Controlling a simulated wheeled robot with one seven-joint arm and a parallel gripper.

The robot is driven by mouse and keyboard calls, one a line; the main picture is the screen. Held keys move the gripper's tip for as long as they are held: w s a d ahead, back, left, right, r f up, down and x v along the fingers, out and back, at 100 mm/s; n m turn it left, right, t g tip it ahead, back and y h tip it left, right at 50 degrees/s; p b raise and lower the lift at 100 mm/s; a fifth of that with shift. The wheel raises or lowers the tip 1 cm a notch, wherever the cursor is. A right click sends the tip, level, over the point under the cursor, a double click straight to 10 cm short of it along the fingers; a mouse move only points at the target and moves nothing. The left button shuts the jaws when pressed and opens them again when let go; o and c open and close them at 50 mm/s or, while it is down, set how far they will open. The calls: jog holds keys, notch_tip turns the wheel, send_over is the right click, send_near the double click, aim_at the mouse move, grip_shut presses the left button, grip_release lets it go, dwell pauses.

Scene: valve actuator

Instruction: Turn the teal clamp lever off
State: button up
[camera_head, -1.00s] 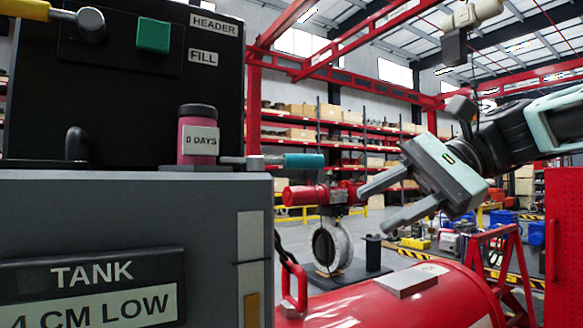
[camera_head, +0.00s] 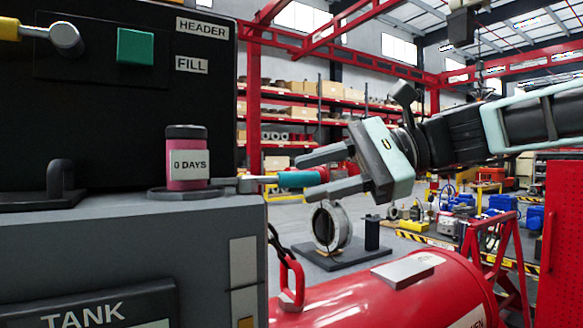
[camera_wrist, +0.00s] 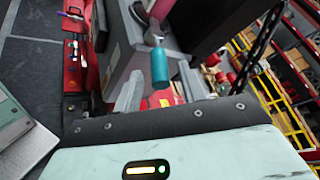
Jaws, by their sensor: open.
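The teal clamp lever (camera_head: 300,179) sticks out to the right from the top edge of the grey tank cabinet, on a metal stem beside the pink jar. My gripper (camera_head: 312,176) is open, with one finger above and one below the lever's teal end in the head view. In the wrist view the teal handle (camera_wrist: 160,67) appears between the two spread fingers of my gripper (camera_wrist: 157,95), with a gap on both sides. I cannot tell whether any finger touches it.
The pink jar labelled "0 DAYS" (camera_head: 187,160) stands on the grey cabinet (camera_head: 215,235) left of the lever. A red tank (camera_head: 400,290) lies below my gripper. A teal square button (camera_head: 135,46) is on the black panel.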

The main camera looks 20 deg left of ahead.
aim_at(288, 186)
jog(key=shift+p+x, duration=0.55)
jog(key=shift+x, duration=1.55)
grip_shut()
jog(key=b, duration=0.1)
jog(key=t+b, duration=0.1)
jog(key=m, duration=0.1)
jog(key=shift+s+d+f+t+b, duration=0.2)
jog(key=shift+s+f+t+b, duration=0.1)
jog(key=shift+b, duration=0.1)
jog(key=shift+s+d+r+m+t+y+b, duration=0.15)
jog(key=shift+s+m+t+y+b, duration=0.05)
jog(key=shift+m+t+b, duration=0.35)
jog(key=shift+s+d+r+m+t+y+b, duration=0.1)
jog(key=shift+s+r+m+t+y+b, duration=0.1)
jog(key=shift+m+t+b, duration=0.3)
grip_release()
